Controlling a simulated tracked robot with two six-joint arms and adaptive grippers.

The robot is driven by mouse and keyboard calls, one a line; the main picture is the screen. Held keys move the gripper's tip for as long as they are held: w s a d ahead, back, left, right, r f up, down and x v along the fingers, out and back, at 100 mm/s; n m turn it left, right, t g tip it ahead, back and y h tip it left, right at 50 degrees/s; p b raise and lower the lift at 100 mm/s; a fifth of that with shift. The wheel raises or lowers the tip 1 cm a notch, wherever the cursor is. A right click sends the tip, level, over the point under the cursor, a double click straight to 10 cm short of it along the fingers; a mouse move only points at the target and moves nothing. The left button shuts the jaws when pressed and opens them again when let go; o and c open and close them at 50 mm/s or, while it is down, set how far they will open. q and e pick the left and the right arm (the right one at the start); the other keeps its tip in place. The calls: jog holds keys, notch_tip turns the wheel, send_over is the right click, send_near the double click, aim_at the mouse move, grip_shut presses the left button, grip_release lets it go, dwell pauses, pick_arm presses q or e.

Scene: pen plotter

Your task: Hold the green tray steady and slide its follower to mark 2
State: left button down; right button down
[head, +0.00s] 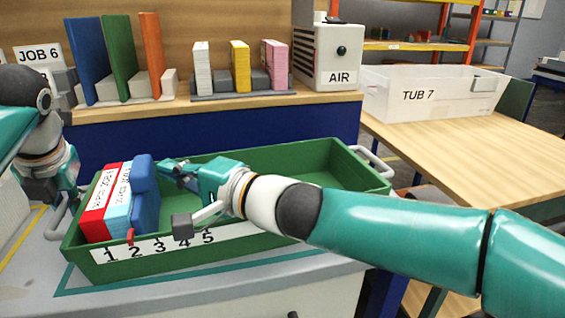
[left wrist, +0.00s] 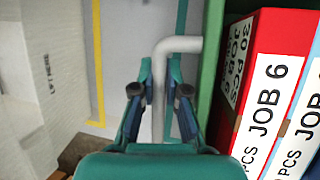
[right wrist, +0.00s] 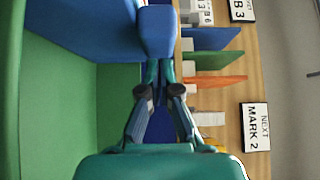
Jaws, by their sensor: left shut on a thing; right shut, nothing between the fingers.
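The green tray (head: 270,162) stands on the bench, with a white strip numbered 1 to 5 (head: 160,247) along its front. My left gripper (head: 62,200) is shut on the tray's left handle (left wrist: 165,85). In the tray's left end, a red box (head: 95,212) and a light blue box (head: 118,205) stand side by side against the blue follower (head: 145,205). The follower's red pointer (head: 131,237) is at mark 2. My right gripper (right wrist: 158,70) is shut and empty, its tips close against the follower's right side; exact contact is unclear.
Behind the tray, a wooden shelf (head: 185,106) holds coloured panels, small stacks and a white AIR box (head: 328,57). A white TUB 7 (head: 430,92) stands on the right table. A MARK 2 card (right wrist: 256,127) shows in the right wrist view. The tray's right part is empty.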

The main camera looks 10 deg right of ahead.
jog(key=w+d+v, duration=0.1)
jog(key=v, duration=1.1)
jog(key=shift+w+d, duration=0.2)
jog(key=shift+d, duration=0.15)
pick_arm(q)
jog(key=c, duration=1.1)
grip_release()
jog(key=shift+r, duration=0.1)
pick_arm(e)
jog(key=shift+r, duration=0.1)
